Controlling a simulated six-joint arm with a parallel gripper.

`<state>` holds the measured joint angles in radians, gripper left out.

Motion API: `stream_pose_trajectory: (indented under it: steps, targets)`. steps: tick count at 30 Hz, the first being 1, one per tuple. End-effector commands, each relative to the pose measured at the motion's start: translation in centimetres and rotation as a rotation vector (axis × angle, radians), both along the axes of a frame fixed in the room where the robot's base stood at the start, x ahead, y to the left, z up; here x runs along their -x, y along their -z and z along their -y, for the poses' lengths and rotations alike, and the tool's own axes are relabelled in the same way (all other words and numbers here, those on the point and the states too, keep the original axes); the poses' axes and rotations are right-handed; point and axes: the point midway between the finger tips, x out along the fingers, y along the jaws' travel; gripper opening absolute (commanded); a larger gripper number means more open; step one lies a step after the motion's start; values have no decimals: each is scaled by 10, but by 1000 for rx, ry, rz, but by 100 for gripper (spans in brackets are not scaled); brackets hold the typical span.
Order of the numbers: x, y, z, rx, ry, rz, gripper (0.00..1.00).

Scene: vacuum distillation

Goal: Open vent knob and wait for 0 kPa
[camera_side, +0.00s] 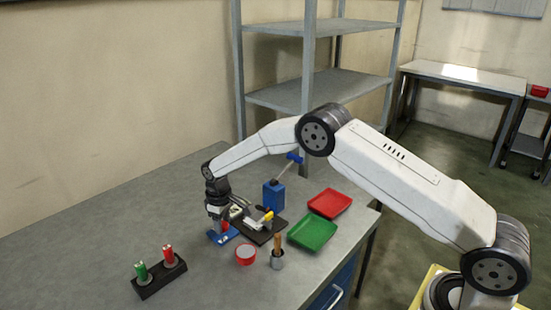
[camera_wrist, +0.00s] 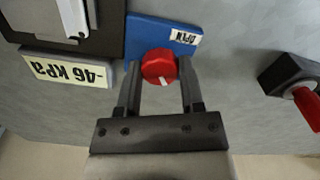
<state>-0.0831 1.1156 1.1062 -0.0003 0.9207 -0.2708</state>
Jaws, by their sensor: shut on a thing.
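The red vent knob (camera_wrist: 159,68) sits on a blue plate (camera_wrist: 195,36) with an "OPEN" label (camera_wrist: 183,38), in the wrist view. The knob carries a white pointer mark on its side towards my gripper. My gripper (camera_wrist: 160,82) is shut on the knob, one finger on each side. A display plate (camera_wrist: 66,70) to the left reads "-46 kPa", seen upside down. In the side view my gripper (camera_side: 219,222) is over the blue plate (camera_side: 223,236), and the knob is mostly hidden by it.
A dark base (camera_side: 258,232) with a yellow part adjoins the blue plate. A red and white round item (camera_side: 246,255), a cup with a wooden handle (camera_side: 277,258), green (camera_side: 312,233) and red (camera_side: 330,203) trays, and a black holder (camera_side: 159,277) stand nearby. The left tabletop is clear.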

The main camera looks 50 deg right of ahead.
Motion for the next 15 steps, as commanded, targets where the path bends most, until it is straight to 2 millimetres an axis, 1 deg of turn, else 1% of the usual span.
stream_pose_trajectory:
  steps: [15]
  targets:
    - [-1, -1, 0, -1, -489, 3, 0]
